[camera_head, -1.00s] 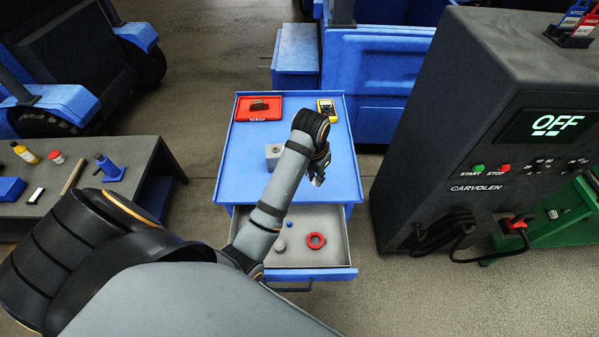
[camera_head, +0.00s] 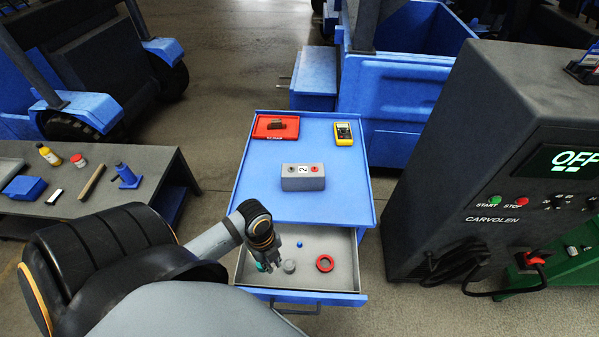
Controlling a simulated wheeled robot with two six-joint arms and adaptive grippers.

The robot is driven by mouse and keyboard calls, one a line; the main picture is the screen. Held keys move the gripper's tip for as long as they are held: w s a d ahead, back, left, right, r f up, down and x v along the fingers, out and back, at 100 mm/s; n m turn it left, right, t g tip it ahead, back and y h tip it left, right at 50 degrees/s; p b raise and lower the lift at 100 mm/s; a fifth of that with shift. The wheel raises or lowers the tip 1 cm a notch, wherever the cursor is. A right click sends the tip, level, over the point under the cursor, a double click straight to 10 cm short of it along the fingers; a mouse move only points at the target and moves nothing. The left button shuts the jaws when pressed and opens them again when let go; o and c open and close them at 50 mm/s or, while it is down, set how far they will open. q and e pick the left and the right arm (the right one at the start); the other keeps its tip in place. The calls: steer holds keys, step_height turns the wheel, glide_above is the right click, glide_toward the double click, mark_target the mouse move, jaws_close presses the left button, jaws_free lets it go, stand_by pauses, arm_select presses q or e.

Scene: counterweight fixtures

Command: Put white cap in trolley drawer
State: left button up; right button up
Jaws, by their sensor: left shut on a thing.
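My left gripper (camera_head: 268,264) points down over the left part of the open trolley drawer (camera_head: 345,281). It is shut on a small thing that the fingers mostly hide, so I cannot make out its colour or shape. I cannot pick out the white cap clearly. The drawer is pulled out at the front of the blue trolley (camera_head: 335,205). In it lie a grey round piece (camera_head: 289,266) just right of the gripper, a small blue ball (camera_head: 299,245) and a red ring (camera_head: 325,263). My right gripper is not in view.
A dark bench (camera_head: 100,205) with small items stands left. A dark machine cabinet (camera_head: 430,200) stands close on the right.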

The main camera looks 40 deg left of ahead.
arm_select(q)
steer(key=w+f, duration=0.4)
steer(key=w, duration=0.4)
glide_above(300, 254)
steer(key=f, duration=0.2)
steer(key=f+p, duration=0.1)
steer(key=shift+s+a+f, duration=0.35)
steer(key=shift+s, duration=0.05)
steer(key=shift+w+f, duration=0.25)
steer(key=shift+f, duration=0.85)
steer(key=shift+w+f, duration=0.25)
steer(key=shift+f, duration=0.8)
steer(key=shift+o, duration=0.9)
steer(key=shift+s+f, duration=0.1)
steer(key=o, duration=0.4)
